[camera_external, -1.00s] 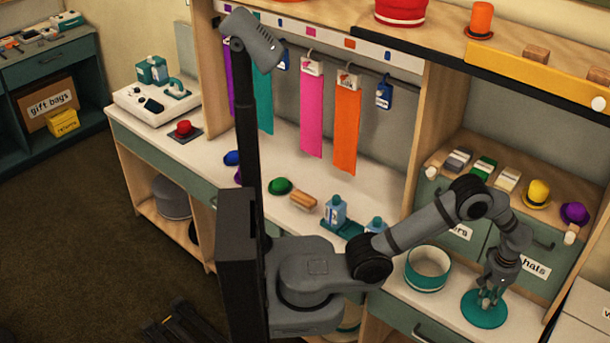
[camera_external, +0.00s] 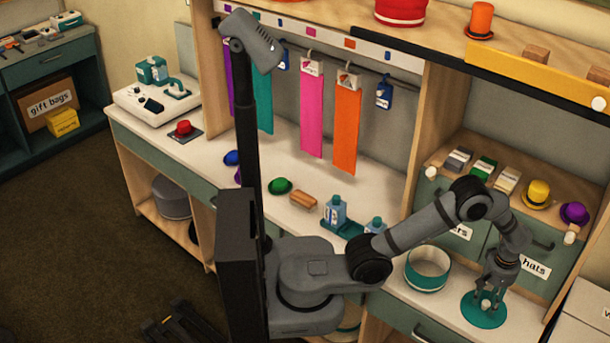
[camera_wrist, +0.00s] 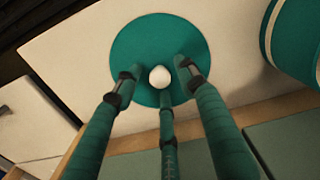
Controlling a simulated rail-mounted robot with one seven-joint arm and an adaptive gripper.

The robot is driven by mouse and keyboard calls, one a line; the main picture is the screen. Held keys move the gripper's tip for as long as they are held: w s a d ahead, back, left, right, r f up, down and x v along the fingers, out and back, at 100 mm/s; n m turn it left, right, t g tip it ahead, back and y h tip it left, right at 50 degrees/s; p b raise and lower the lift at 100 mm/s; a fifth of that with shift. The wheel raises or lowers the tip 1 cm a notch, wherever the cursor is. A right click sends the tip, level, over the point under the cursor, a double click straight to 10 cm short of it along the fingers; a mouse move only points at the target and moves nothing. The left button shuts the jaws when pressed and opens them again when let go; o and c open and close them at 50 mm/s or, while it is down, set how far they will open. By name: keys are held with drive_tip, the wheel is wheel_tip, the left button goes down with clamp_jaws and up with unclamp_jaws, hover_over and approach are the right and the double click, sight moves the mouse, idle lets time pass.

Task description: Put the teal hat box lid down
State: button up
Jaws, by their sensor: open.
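The teal hat box lid (camera_external: 484,311) is a round disc with a pale knob (camera_wrist: 160,77) at its middle. It lies flat on the white counter at the right. My gripper (camera_external: 488,297) is just above the lid, pointing down. In the wrist view my gripper (camera_wrist: 157,80) has its fingers spread around the knob, with gaps between fingertips and knob. It is open and holds nothing. The open hat box (camera_external: 428,280), white with teal bands, stands left of the lid. Its side also shows in the wrist view (camera_wrist: 294,40).
A drawer unit (camera_external: 535,252) labelled "hats" stands close behind my gripper. A yellow hat (camera_external: 538,193) and a purple hat (camera_external: 573,214) sit on top of it. Teal-capped bottles (camera_external: 337,211) stand on the counter further left.

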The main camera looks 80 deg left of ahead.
sight(487, 303)
wheel_tip(487, 303, up, 12)
drive_tip(key=shift+r+p, duration=0.2)
drive_tip(key=shift+p, duration=0.1)
drive_tip(key=shift+f, duration=0.15)
wheel_tip(487, 303, down, 12)
drive_tip(key=shift+r, duration=0.15)
drive_tip(key=shift+w+r, duration=0.1)
drive_tip(key=shift+r, duration=0.1)
drive_tip(key=shift+r+b, duration=0.4)
drive_tip(key=shift+r, duration=0.8)
